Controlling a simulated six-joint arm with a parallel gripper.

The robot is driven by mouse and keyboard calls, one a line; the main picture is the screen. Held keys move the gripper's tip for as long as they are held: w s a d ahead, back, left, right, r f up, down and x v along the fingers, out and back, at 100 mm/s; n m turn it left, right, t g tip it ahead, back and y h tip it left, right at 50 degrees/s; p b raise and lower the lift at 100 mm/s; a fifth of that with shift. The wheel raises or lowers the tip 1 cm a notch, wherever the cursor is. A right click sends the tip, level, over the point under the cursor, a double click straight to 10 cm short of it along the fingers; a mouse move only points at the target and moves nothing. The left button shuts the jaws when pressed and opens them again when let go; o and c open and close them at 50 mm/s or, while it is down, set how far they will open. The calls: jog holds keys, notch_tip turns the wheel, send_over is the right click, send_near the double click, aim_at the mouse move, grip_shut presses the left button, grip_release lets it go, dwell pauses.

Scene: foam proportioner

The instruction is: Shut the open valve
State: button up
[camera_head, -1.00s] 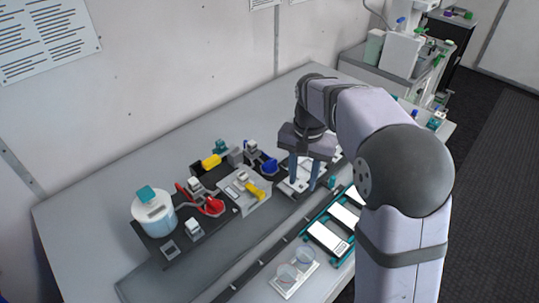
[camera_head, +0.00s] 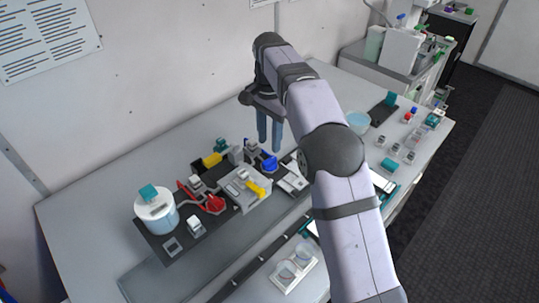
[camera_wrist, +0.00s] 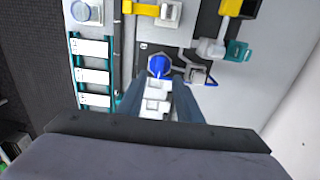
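Several valves with coloured handles sit on the bench rig: a red handle (camera_head: 210,202), a yellow handle (camera_head: 255,190), another yellow one (camera_head: 212,160) further back, and a blue handle (camera_head: 269,163). I cannot tell for sure which valve is open. My gripper (camera_head: 270,147) is open and empty, pointing down behind and above the blue handle. In the wrist view, the blue handle (camera_wrist: 159,65) shows just beyond and between the fingertips (camera_wrist: 158,80), apparently not held. A yellow handle (camera_wrist: 146,9) shows at the top edge.
A white tank with a teal cap (camera_head: 156,213) stands at the rig's left end. A pale dish pair on a holder (camera_head: 291,270) lies at the front. A bowl (camera_head: 358,122) and small parts lie at the right. The bench behind the rig is clear up to the wall.

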aim_at(270, 160)
jog(key=shift+f+p, duration=0.8)
jog(key=shift+f, duration=2.65)
grip_shut()
